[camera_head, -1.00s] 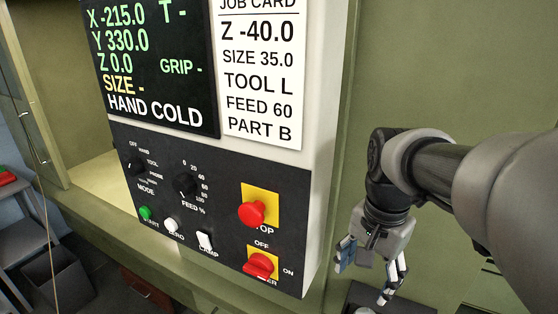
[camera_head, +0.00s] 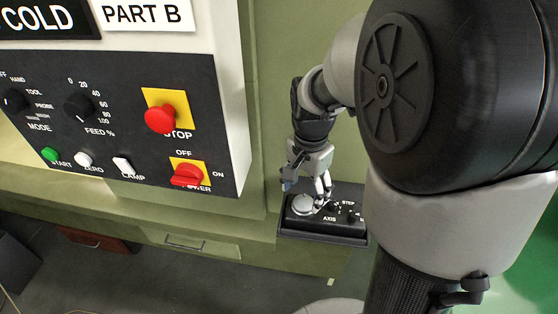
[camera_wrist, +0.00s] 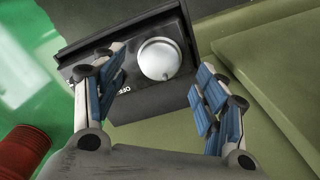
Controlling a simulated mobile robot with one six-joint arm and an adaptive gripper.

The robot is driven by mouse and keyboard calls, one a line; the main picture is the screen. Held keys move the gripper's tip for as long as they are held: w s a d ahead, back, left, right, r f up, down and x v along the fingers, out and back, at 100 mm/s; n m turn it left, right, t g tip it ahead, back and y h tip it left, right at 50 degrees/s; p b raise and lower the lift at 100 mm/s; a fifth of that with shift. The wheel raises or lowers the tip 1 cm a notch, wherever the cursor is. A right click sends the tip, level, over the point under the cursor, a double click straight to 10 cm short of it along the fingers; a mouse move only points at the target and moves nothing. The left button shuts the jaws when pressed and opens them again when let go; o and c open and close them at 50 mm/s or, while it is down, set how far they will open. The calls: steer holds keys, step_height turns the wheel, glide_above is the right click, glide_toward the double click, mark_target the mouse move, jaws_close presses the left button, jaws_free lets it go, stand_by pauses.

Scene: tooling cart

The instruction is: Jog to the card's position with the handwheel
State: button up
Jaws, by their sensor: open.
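The handwheel (camera_head: 303,205) is a silver disc on a black box with AXIS and STEP knobs, to the right of the control panel. It also shows in the wrist view (camera_wrist: 158,60), with a small dark mark near its lower rim. My gripper (camera_head: 308,190) is open above the box, its fingers pointing down. In the wrist view its blue-padded fingers (camera_wrist: 158,95) stand apart on either side, with the handwheel between and beyond them. I cannot tell whether they touch it. Only the job card's bottom strip (camera_head: 146,13), reading PART B, is in view. The screen (camera_head: 45,18) shows only COLD.
The panel has a red STOP button (camera_head: 160,118), a red power switch (camera_head: 188,175), and mode (camera_head: 14,101) and feed (camera_head: 78,108) knobs. A green cabinet wall stands behind the box. A red cylindrical object (camera_wrist: 20,150) shows lower left in the wrist view.

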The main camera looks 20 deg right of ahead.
mark_target(303, 202)
steer(key=shift+f+b, duration=0.35)
steer(key=shift+f, duration=1.55)
steer(key=shift+c, duration=0.5)
steer(key=c, duration=1)
